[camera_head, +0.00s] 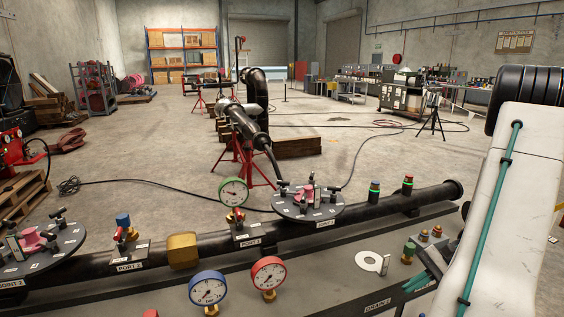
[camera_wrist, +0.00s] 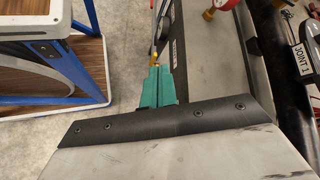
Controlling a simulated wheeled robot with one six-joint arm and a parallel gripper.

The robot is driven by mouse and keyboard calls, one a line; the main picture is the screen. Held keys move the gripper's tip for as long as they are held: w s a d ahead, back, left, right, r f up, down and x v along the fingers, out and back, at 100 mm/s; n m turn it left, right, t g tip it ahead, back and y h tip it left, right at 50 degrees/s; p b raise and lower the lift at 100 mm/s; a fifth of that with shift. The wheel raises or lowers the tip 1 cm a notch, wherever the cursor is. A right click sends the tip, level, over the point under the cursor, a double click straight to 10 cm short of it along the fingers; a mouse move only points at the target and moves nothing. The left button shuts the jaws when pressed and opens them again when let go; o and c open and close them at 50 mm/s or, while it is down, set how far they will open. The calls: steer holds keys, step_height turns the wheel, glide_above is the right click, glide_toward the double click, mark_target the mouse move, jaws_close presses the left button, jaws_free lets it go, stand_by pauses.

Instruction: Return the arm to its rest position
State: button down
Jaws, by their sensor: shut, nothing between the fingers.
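My white arm, with a teal cable along it, fills the right side of the head view. My gripper has teal fingers, which show at the middle of the wrist view (camera_wrist: 156,84). They are shut with nothing between them and are beside the edge of the grey bench. The flanged spool (camera_head: 345,209) is a long dark pipe lying across the bench in the head view. A round dark plate (camera_head: 307,207) with clamps and a pink part sits at its Joint 1 end, and another round plate (camera_head: 40,250) is at the left.
A white ring tag (camera_head: 372,263) lies on the bench. In the wrist view, a blue-framed cart (camera_wrist: 85,60) stands left, with bare floor between it and the bench.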

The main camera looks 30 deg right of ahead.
steer(key=w+a+r+n+g+h, duration=0.2)
steer(key=a+r+n+g+h, duration=0.4)
steer(key=a+r, duration=1)
steer(key=s+a+r+n+t+h, duration=0.1)
steer(key=a+r+n, duration=0.3)
steer(key=a, duration=0.4)
steer(key=s+a+r+n+t+h, duration=0.2)
steer(key=s+a+r+n+h, duration=0.1)
steer(key=a+n, duration=0.3)
steer(key=a+r, duration=0.1)
steer(key=a, duration=0.1)
steer(key=shift+s+a, duration=0.35)
steer(key=shift+a, duration=0.05)
